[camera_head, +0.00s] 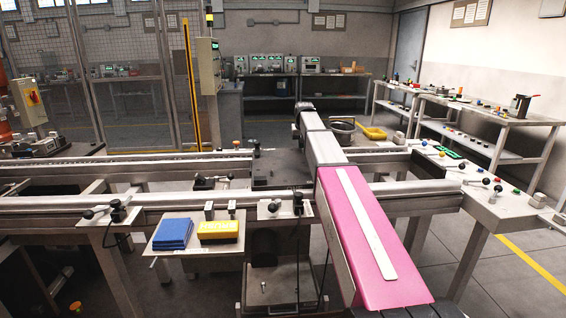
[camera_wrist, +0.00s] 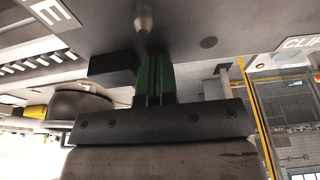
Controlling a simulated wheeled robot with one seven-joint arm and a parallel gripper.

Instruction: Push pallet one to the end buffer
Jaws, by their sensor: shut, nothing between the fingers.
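In the head view, a dark flat plate (camera_head: 285,163) lies between the conveyor rails beside my arm; I cannot tell whether it is pallet one. My pink and grey arm reaches across the near rail and hides part of the line. My gripper is not clearly visible there. In the wrist view, my gripper (camera_wrist: 155,78) has its green-dark fingers shut together and empty. The fingertips are close to a grey surface (camera_wrist: 200,22) with a small metal peg (camera_wrist: 143,18); contact cannot be told. I cannot make out the end buffer.
A side table (camera_head: 197,262) holds a blue stack (camera_head: 173,233) and yellow box (camera_head: 218,230). Lever clamps (camera_head: 109,211) line the near rail. A bench with knobs (camera_head: 505,207) stands right.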

